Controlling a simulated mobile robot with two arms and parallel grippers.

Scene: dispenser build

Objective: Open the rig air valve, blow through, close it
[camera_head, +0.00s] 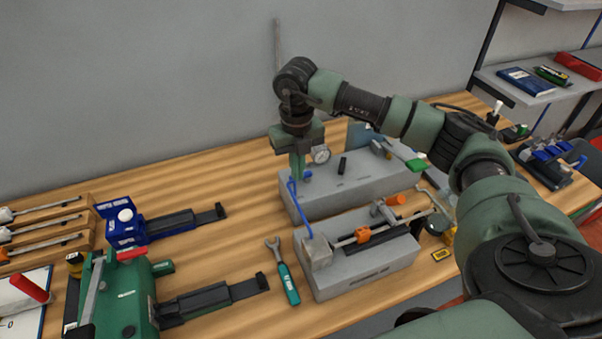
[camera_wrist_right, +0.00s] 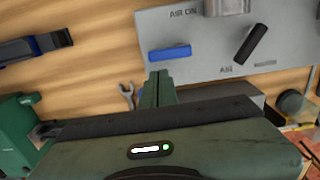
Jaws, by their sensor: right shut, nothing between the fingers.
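The grey rig box (camera_head: 345,192) stands toward the back of the bench. Its top shows in the right wrist view (camera_wrist_right: 205,25) with an "AIR ON" label. A blue lever (camera_wrist_right: 170,53) lies crosswise below that label; a small blue part of it shows in the head view (camera_head: 307,175). A black lever (camera_wrist_right: 251,43) sits slanted to its right, near a second, partly unreadable label, and stands up in the head view (camera_head: 342,165). My right gripper (camera_head: 298,170) points down at the box's left end, shut and empty, its fingertips (camera_wrist_right: 158,76) close to the blue lever. My left gripper is not in view.
A blue hose (camera_head: 294,200) runs to the front grey block (camera_head: 370,262). A teal-handled wrench (camera_head: 288,284) lies left of it. Blue (camera_head: 126,224) and green (camera_head: 125,295) slide devices stand left, with bare bench between.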

